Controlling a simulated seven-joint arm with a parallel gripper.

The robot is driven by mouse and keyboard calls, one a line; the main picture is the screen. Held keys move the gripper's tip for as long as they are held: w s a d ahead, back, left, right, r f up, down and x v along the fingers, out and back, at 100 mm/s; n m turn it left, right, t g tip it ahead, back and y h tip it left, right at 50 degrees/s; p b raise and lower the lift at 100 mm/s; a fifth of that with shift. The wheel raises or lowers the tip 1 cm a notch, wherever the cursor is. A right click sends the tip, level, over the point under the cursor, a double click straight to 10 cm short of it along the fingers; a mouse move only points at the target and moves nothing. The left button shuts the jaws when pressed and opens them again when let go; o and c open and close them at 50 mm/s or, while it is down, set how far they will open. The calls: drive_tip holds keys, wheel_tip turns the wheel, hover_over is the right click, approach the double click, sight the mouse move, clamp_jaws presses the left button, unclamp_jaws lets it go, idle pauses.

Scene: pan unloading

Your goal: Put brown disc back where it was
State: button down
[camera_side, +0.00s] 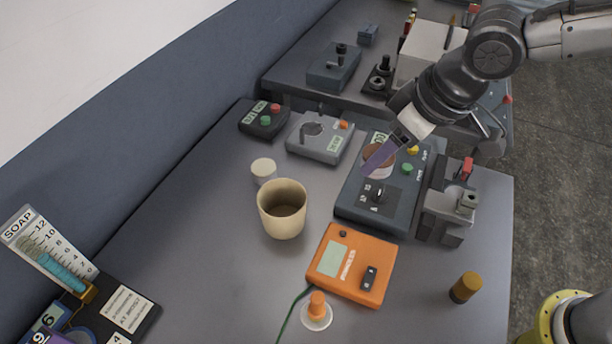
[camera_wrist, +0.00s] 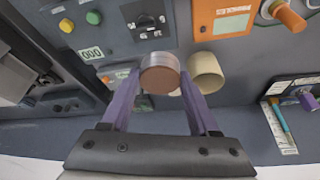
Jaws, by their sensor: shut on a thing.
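The brown disc (camera_side: 385,168) is in the side view, partly hidden by a purple finger, above the top of the dark grey device with yellow and green buttons (camera_side: 360,211). In the wrist view the disc (camera_wrist: 160,80) has a brown face and a silvery rim and sits between the purple fingertips. My gripper (camera_side: 379,157) is shut on it; the fingers also show in the wrist view (camera_wrist: 159,74). I cannot tell whether the disc touches the device. No marked original place for the disc can be made out.
A beige cup (camera_side: 283,222) and a small white cylinder (camera_side: 263,169) stand left. An orange meter (camera_side: 351,265) lies in front of the device. A grey vise-like block (camera_side: 447,212) stands close right, and a grey box with a ring (camera_side: 320,138) behind left.

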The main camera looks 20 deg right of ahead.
drive_tip(key=w+a+f, duration=0.2)
drive_tip(key=w+f, duration=0.1)
drive_tip(key=w+a+f, duration=0.3)
drive_tip(key=w, duration=0.1)
drive_tip(key=w+a+f, duration=0.2)
drive_tip(key=w+f, duration=0.1)
drive_tip(key=shift+w+a+f, duration=0.15)
drive_tip(key=shift+w+a, duration=0.2)
drive_tip(key=shift+w+a+f, duration=0.1)
drive_tip(key=shift+w+f, duration=0.05)
drive_tip(key=shift+f, duration=1.55)
drive_tip(key=shift+f, duration=0.15)
drive_tip(key=shift+c, duration=0.7)
unclamp_jaws()
drive_tip(key=v, duration=1.2)
